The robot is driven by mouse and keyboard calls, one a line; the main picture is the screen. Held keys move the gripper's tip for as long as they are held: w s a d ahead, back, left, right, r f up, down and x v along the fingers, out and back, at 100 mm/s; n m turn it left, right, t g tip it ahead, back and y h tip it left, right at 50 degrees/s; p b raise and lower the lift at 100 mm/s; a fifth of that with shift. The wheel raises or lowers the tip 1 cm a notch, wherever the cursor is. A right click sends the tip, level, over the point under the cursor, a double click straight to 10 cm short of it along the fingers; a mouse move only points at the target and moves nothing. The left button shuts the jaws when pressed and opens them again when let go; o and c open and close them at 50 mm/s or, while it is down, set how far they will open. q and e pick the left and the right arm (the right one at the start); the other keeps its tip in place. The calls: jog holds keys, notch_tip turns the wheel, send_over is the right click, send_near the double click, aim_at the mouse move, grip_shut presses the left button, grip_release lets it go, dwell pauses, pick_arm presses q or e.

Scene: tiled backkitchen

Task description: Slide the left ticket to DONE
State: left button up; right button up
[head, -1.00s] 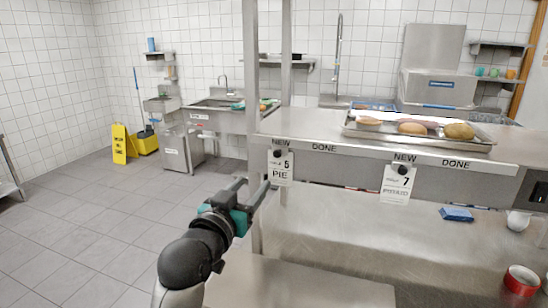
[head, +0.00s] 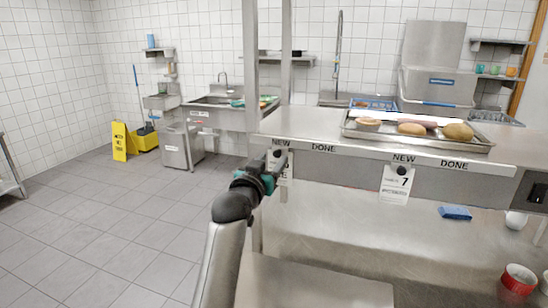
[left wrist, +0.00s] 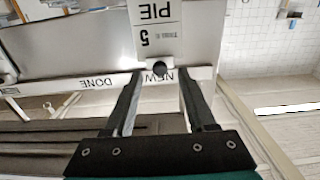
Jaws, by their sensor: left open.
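The left ticket (left wrist: 157,25), a white slip reading PIE and 5, hangs from a dark round knob (left wrist: 159,68) at the NEW mark of the rail (head: 350,151). In the head view my left gripper (head: 277,158) is in front of this ticket and hides most of it. In the left wrist view my left gripper (left wrist: 157,85) is open, its two fingers on either side of the knob, with nothing clamped. The right ticket (head: 396,183), with a 7, hangs under the second NEW label. My right gripper is not in view.
A metal tray (head: 350,131) with several bread-like items stands on the shelf above the rail. A blue sponge (head: 455,212) and a red bowl (head: 519,280) are on the counter below. The rail between the two tickets is clear.

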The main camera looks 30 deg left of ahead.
pick_arm(q)
jog(key=shift+x, duration=1.05)
grip_shut()
dwell(0.8)
